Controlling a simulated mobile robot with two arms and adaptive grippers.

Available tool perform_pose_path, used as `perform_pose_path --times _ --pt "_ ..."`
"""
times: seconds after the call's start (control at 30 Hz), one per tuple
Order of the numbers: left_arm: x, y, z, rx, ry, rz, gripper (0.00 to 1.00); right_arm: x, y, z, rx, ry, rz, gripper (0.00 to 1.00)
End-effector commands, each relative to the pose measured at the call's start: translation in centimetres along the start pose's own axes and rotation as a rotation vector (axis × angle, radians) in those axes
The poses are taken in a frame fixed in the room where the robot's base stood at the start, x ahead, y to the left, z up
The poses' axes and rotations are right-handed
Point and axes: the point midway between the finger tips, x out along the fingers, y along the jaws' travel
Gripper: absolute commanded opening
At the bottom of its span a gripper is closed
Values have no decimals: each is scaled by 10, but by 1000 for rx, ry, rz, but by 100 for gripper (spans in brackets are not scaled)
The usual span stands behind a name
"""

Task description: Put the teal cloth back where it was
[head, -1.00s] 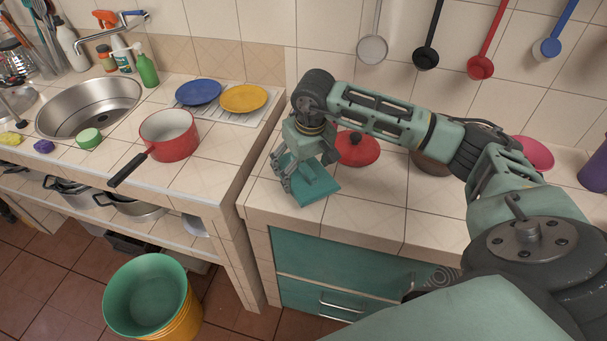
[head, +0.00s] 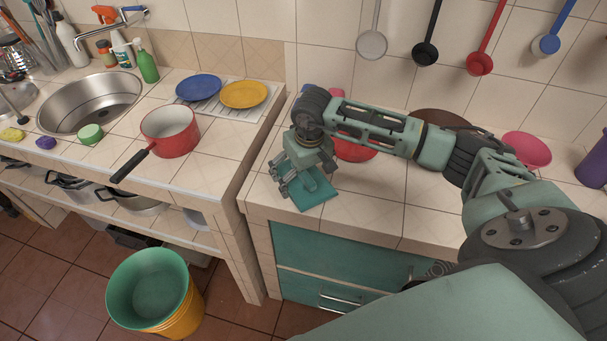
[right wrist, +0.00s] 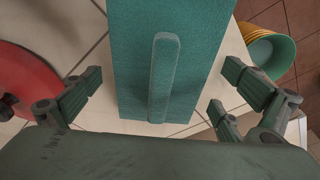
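The teal cloth (head: 318,200) lies at the front left of the right-hand counter, below my right gripper. In the right wrist view the cloth (right wrist: 205,45) is a flat teal rectangle with a raised narrow ridge along its middle. My right gripper (head: 303,181) is over the cloth, pointing down. In the right wrist view its fingers are spread to either side of the cloth and ridge, apart from the ridge. The gripper hides part of the cloth in the head view. My left gripper is not in view.
A red lid (head: 356,152) is just behind the gripper, partly hidden by my right arm. A pink bowl (head: 527,150) is farther right. The counter's front edge is close to the cloth. A red pan (head: 172,138) stands on the left counter; a green bucket (head: 150,285) is on the floor.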

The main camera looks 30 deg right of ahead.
Motion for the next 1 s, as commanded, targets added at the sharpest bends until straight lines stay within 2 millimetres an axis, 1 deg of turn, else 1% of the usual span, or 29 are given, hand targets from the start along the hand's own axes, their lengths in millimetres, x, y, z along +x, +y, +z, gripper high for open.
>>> perform_pose_path --times 0.27,0.37,0.43,0.57,0.8,0.9,1.0 --pt "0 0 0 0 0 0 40 0 0 0 0 0 0 100" --pt "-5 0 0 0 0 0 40 -4 0 0 0 0 0 100" --pt "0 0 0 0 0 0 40 -9 0 -2 0 3 0 100" --pt "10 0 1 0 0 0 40 -32 1 -2 -2 8 1 100" --pt "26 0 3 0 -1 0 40 -85 0 -2 -1 6 -1 100" --pt "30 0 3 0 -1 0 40 -102 0 -1 -1 5 0 100" --pt "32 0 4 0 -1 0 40 -114 0 -1 0 2 0 100"
